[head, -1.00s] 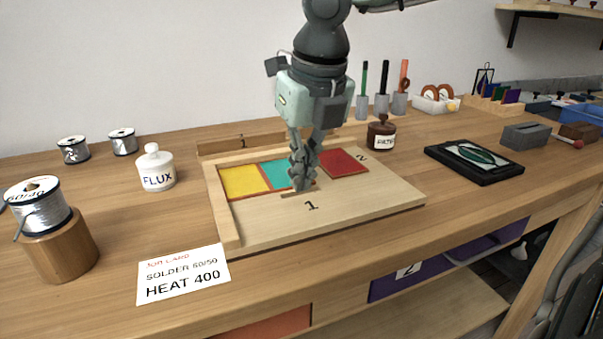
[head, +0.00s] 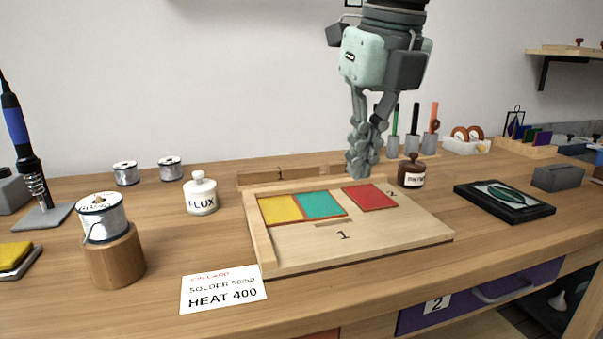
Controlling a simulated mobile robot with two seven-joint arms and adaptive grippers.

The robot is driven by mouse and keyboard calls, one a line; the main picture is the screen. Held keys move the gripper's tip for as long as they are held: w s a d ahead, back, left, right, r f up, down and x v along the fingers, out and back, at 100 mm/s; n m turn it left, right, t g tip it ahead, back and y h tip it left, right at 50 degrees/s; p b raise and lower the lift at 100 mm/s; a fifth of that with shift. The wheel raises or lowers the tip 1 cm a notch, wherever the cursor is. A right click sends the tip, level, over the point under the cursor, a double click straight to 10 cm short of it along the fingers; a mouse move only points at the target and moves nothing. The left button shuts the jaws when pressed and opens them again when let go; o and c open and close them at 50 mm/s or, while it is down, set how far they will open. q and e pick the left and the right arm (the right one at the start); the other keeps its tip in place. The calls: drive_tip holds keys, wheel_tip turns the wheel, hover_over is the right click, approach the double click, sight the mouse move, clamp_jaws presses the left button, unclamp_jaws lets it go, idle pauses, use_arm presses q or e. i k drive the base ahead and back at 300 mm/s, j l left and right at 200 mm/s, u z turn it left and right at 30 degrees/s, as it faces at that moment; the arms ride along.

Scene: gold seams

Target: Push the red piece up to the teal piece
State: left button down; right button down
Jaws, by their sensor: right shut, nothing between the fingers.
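The red piece (head: 371,198) lies flat on the wooden board (head: 385,240), toward its back right. The teal piece (head: 319,205) lies to its left, with a strip of bare wood between the two. The yellow piece (head: 280,210) sits at the left of the teal piece, close against it. My right gripper (head: 362,172) is shut and empty, pointing down just behind the back edge of the red piece in the picture. It appears to be above the board; I cannot tell its exact height. My left gripper is not in view.
Wooden strips line the board's left side (head: 258,235) and back. A brown jar (head: 411,172) stands close behind the board at right, with pen holders beyond. A white FLUX jar (head: 201,194) stands left. A black tray (head: 505,202) lies right.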

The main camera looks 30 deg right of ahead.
sight(368, 198)
drive_tip(key=k, duration=1.5)
